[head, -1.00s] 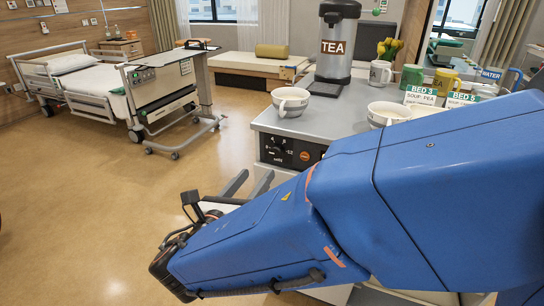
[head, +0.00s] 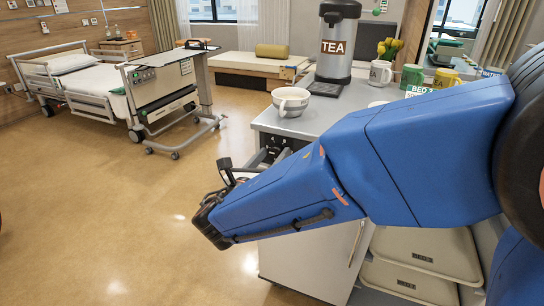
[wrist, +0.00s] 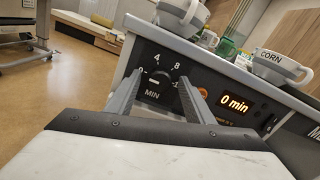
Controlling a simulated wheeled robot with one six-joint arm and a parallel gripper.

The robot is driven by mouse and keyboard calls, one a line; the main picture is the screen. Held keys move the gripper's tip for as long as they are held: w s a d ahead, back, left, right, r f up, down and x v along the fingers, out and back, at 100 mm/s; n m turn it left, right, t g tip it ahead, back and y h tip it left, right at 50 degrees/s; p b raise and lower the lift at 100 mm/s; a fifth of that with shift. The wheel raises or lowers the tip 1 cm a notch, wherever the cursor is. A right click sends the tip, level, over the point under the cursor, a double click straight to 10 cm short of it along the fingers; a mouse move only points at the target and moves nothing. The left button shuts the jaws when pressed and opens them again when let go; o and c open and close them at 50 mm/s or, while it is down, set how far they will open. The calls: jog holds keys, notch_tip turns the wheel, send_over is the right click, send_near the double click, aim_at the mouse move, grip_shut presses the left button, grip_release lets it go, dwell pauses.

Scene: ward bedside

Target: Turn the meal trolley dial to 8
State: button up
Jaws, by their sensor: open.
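The meal trolley (head: 310,125) stands at the centre right in the head view. Its dark control panel is mostly hidden there by my arm. In the wrist view the black round dial (wrist: 155,86) sits on that panel, with 4, 8 and MIN printed around it and another number partly hidden. The amber display (wrist: 235,104) reads 0 min. My gripper (wrist: 160,80) is open, one finger on each side of the dial. I cannot tell whether the fingers touch it. The dial's pointer is too small to read surely.
On the trolley top are a tea urn (head: 337,45), a bowl (head: 290,101), mugs (head: 380,73) and a bed card.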

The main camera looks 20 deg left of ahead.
jog(key=shift+c, duration=0.6)
jog(key=c, duration=0.9)
